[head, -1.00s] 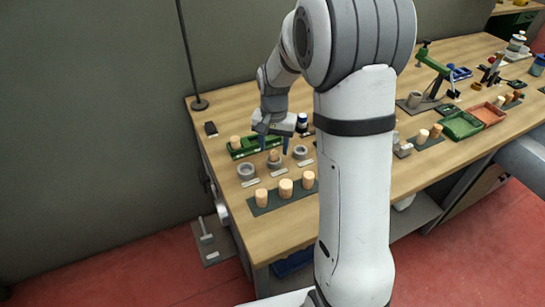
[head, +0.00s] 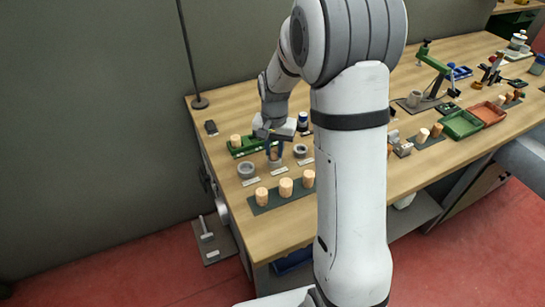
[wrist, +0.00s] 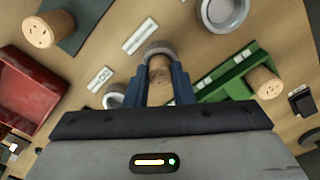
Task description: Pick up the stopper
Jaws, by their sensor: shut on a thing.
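A cork stopper (head: 274,155) sits in or just above the middle one of 3 grey rings (head: 275,163) on the wooden bench. My gripper (head: 274,150) is over that ring with its blue fingers closed around the stopper. In the wrist view the stopper (wrist: 160,72) lies between the two fingertips (wrist: 161,82), and the grey ring (wrist: 157,48) is right at its far end. Whether the stopper is still seated in the ring cannot be told.
Other grey rings (head: 246,170) stand either side, with white labels in front. A dark mat (head: 272,203) holds 3 cork stoppers nearer the bench's front edge. A green holder (head: 250,150) with a cork is behind. Trays and tools fill the right part.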

